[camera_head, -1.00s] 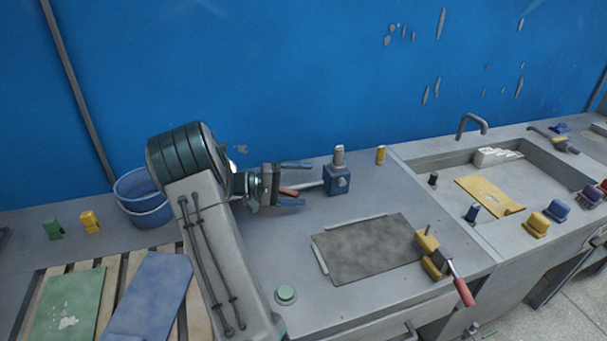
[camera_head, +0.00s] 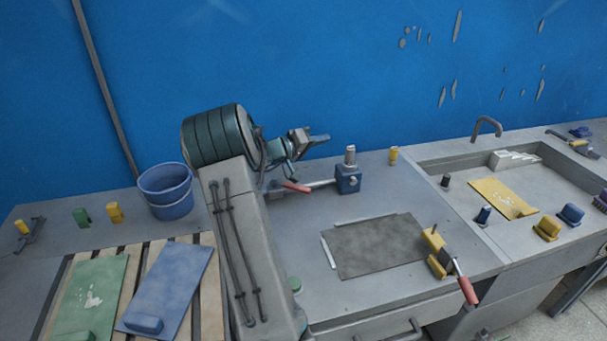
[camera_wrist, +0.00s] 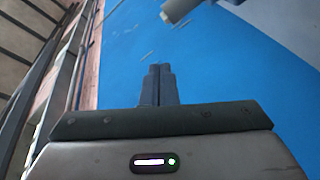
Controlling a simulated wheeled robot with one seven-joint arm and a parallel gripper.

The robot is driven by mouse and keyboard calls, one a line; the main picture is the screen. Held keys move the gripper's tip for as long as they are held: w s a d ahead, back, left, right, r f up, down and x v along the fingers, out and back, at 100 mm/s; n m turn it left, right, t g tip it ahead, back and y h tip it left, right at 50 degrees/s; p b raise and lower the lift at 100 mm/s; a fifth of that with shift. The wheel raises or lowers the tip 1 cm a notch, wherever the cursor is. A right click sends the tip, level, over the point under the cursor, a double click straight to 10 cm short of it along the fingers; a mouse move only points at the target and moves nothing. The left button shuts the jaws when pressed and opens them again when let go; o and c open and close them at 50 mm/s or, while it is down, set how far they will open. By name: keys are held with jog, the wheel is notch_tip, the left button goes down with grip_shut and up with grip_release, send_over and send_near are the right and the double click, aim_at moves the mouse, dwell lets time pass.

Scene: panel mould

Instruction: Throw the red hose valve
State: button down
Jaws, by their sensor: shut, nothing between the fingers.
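The hose valve is a blue block (camera_head: 348,180) with a silver top, standing at the back of the bench in the head view. Its lever points left and ends in a red handle (camera_head: 297,187). My gripper (camera_head: 322,138) is above and behind the red handle, apart from it, tilted with the fingers pointing right. In the wrist view the two fingers (camera_wrist: 158,84) are together with nothing between them. The valve does not clearly show in the wrist view.
A clamp with a red handle (camera_head: 468,290) sits at the bench's front right beside a dark plate (camera_head: 375,247). A sink (camera_head: 530,165) lies right. The blue wall (camera_head: 330,60) is close behind my gripper.

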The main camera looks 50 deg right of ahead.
jog(key=w+d+r+t+y+p, duration=0.1)
jog(key=w+d+r+t+p, duration=0.1)
jog(key=w+t, duration=0.55)
jog(key=m+g+y+p, duration=0.2)
jog(key=m+y+p, duration=0.25)
jog(key=y, duration=0.75)
send_over(290, 186)
jog(key=s+d, duration=0.1)
jog(key=d, duration=0.3)
notch_tip(290, 186, down, 4)
jog(key=p+x, duration=0.1)
jog(key=x, duration=0.8)
jog(key=shift+d+p, duration=0.15)
jog(key=shift+p, duration=0.25)
jog(key=shift+a+f, duration=0.15)
jog(key=shift+a, duration=0.1)
jog(key=shift+s+a+p, duration=0.2)
jog(key=shift+a+p, duration=0.1)
jog(key=shift+a, duration=0.25)
jog(key=shift+s+a+p, duration=0.2)
jog(key=shift+a+p, duration=0.1)
jog(key=shift+a, duration=0.2)
jog(key=shift+s+a+f, duration=0.1)
jog(key=shift+s+a, duration=0.1)
jog(key=shift+a, duration=0.35)
